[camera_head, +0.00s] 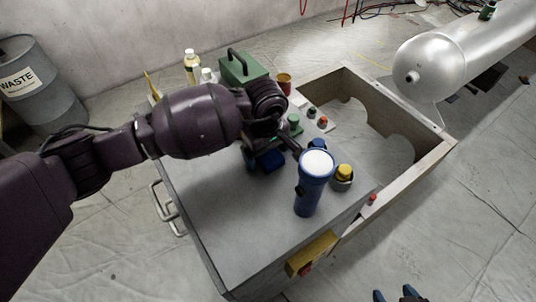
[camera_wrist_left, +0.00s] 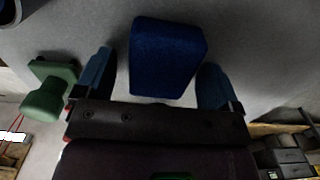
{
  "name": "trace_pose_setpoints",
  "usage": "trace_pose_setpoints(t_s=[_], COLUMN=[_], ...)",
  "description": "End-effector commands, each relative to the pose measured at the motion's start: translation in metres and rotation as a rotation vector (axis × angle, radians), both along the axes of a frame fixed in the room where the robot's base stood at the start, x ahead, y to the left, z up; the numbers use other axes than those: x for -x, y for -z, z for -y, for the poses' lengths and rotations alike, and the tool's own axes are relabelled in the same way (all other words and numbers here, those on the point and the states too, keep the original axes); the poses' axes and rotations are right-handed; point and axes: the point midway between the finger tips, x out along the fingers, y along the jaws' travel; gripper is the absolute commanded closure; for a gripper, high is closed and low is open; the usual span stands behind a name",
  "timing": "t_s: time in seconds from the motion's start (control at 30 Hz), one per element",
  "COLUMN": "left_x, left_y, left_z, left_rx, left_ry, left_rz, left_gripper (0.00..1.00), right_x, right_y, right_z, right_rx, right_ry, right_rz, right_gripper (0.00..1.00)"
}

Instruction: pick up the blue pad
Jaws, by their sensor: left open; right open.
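The blue pad (camera_wrist_left: 167,57) is a dark blue block on the grey top of the box. In the left wrist view it lies between and slightly beyond the two blue fingers of my left gripper (camera_wrist_left: 155,80), with a visible gap on each side. In the head view the blue pad (camera_head: 271,161) shows just below my left wrist, which partly hides it and the fingers. My left gripper is open and holds nothing. My right gripper (camera_head: 395,295) shows only its blue fingertips at the bottom edge, open and apart.
A blue flashlight (camera_head: 308,190) stands upright right of the pad, beside a yellow-topped container (camera_head: 342,177). A green knobbed object (camera_wrist_left: 50,88) sits close to the left finger. A green handled box (camera_head: 242,70) and bottles (camera_head: 192,66) stand behind. The front-left box top is clear.

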Motion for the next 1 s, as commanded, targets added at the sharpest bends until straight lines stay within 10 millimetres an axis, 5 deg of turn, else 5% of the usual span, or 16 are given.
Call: trace_pose_setpoints(t_s=[0.2, 0.57, 0.83, 1.0], left_x=[-0.001, -0.001, -0.001, -0.002], left_y=[-0.001, -0.001, -0.004, -0.025], left_z=[0.000, 0.000, 0.000, 0.000], left_rx=[0.001, 0.000, 0.000, 0.000], left_ry=[0.000, -0.001, 0.000, -0.001], left_rz=[0.003, 0.002, 0.004, 0.009], left_gripper=[0.12, 0.65, 0.65, 0.65], right_x=[-0.002, 0.002, 0.002, -0.002], right_y=[-0.003, 0.001, 0.001, -0.007], right_z=[0.000, 0.001, 0.001, 0.001], right_rx=[0.001, 0.001, 0.001, 0.002], right_ry=[-0.001, 0.001, 0.001, 0.001], right_rz=[0.007, -0.003, -0.005, 0.011], right_gripper=[0.38, 0.38, 0.38, 0.38])
